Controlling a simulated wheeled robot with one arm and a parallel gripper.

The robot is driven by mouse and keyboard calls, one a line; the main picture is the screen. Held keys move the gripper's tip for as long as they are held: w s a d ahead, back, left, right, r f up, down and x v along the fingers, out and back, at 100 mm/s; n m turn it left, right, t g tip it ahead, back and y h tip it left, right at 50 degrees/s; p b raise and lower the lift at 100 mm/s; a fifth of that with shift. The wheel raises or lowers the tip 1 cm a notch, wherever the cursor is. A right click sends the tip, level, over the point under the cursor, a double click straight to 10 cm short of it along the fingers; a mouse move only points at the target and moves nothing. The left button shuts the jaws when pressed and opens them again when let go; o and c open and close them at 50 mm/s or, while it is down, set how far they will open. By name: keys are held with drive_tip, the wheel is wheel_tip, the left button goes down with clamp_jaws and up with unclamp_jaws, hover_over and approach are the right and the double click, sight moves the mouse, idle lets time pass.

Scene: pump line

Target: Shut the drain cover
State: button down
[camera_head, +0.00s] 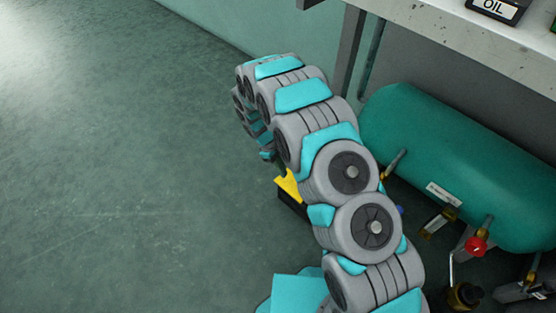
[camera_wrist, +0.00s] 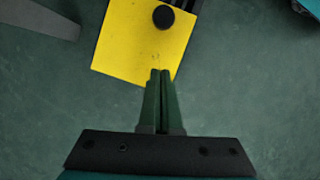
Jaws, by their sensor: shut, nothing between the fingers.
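The drain cover looks to be the yellow plate (camera_wrist: 135,45) with a round black knob (camera_wrist: 163,17) in the wrist view. It also shows in the head view as a small yellow piece (camera_head: 288,186) over a low black box (camera_head: 291,204), mostly behind my arm; it seems tilted there, but I cannot tell how far. Dark slats (camera_wrist: 182,4) show beside the knob at the top edge of the wrist view. My gripper (camera_wrist: 160,73) is shut and empty, its fingertips overlapping the plate's near edge in the picture. I cannot tell whether they touch it.
A teal tank (camera_head: 460,165) lies at the right under a grey bench (camera_head: 460,38). A valve with a red knob (camera_head: 476,246) and other fittings sit in front of it. The green floor (camera_head: 120,180) on the left is clear. A grey piece (camera_wrist: 40,18) shows at the wrist view's upper left.

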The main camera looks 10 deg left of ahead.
sight(293, 184)
drive_tip(key=shift+x, duration=1)
drive_tip(key=shift+s+d+r, duration=0.1)
drive_tip(key=shift+s+d, duration=0.1)
drive_tip(key=shift+d, duration=0.35)
drive_tip(key=shift+s+d+r, duration=0.1)
drive_tip(key=shift+s+d, duration=0.15)
drive_tip(key=shift+d, duration=0.3)
drive_tip(key=shift+s+d, duration=0.2)
drive_tip(key=shift+d, duration=0.45)
drive_tip(key=s+d, duration=0.8)
drive_tip(key=d, duration=0.2)
drive_tip(key=shift+d, duration=0.15)
drive_tip(key=shift+s, duration=0.1)
